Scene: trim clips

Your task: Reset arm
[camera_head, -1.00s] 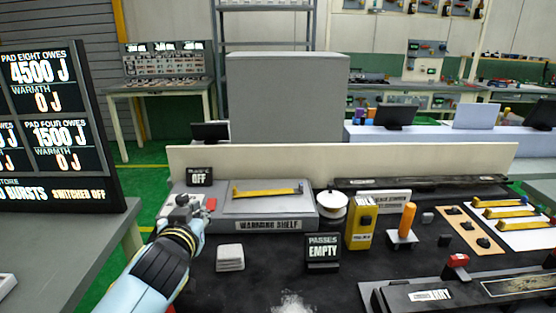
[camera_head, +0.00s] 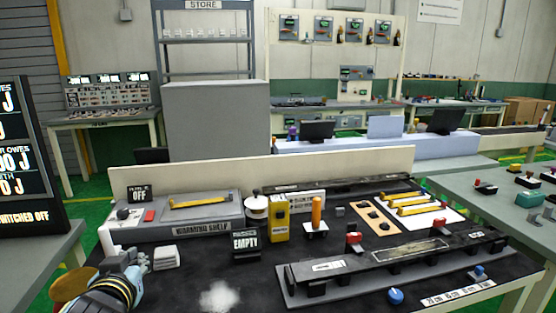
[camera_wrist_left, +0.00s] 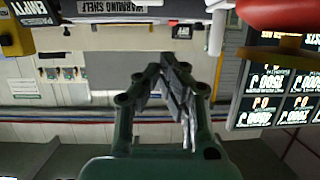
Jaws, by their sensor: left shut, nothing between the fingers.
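My left gripper (camera_head: 138,258) is at the lower left of the head view, with its fingers together and nothing between them. It appears just left of the stack of white pads (camera_head: 166,257) and in front of the warming shelf (camera_head: 190,229). In the left wrist view the dark fingers (camera_wrist_left: 172,68) meet near the middle. The warming shelf's sign shows upside down at the top of that view. A yellow clip (camera_head: 200,202) lies on top of the shelf. My right gripper is in neither view.
The EMPTY sign (camera_head: 245,241), a yellow box (camera_head: 278,219) and an orange-handled tool (camera_head: 317,213) stand mid-table. A long dark rail fixture (camera_head: 400,255) lies to the right. A cream panel (camera_head: 330,168) bounds the back. Bare dark surface surrounds a white powdery patch (camera_head: 219,297).

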